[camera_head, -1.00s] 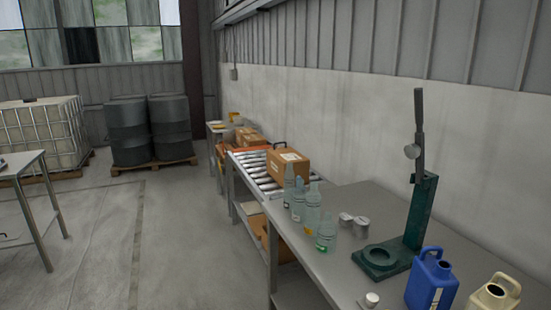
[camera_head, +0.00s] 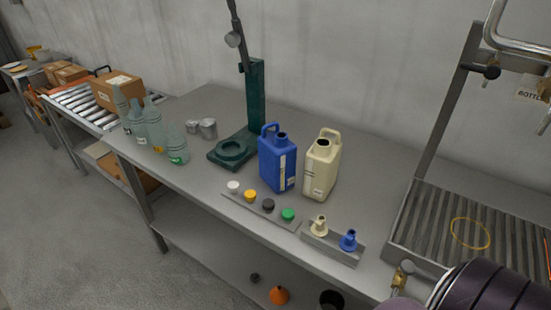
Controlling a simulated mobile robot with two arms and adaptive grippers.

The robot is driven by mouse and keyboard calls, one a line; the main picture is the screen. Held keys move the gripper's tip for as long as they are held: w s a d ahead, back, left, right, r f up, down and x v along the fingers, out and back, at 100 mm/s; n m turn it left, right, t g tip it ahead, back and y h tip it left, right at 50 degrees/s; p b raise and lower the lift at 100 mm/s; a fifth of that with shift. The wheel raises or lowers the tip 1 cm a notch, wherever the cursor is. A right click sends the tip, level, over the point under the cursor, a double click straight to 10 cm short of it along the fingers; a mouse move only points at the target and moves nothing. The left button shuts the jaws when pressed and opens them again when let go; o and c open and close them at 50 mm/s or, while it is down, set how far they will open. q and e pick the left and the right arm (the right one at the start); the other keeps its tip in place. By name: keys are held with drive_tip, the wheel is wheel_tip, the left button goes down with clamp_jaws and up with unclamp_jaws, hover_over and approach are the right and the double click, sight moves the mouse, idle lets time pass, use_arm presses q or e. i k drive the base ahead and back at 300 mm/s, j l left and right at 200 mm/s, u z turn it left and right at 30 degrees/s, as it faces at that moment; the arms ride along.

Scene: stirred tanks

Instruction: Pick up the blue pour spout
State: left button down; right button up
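The blue pour spout (camera_head: 348,241) stands upright on a small grey holder (camera_head: 331,248) at the front edge of the steel table. A cream pour spout (camera_head: 319,225) stands on the same holder, just to its left. Neither of my grippers shows in the view, and nothing is seen touching the blue spout.
A blue jug (camera_head: 277,166) and a cream jug (camera_head: 321,167) stand behind the holder. A strip of several coloured caps (camera_head: 268,205) lies to its left. A green press (camera_head: 254,105) and glass bottles (camera_head: 177,147) stand farther left. A ribbed metal tray (camera_head: 440,222) is on the right.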

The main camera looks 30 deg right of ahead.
sight(348, 243)
drive_tip(key=z, duration=1.45)
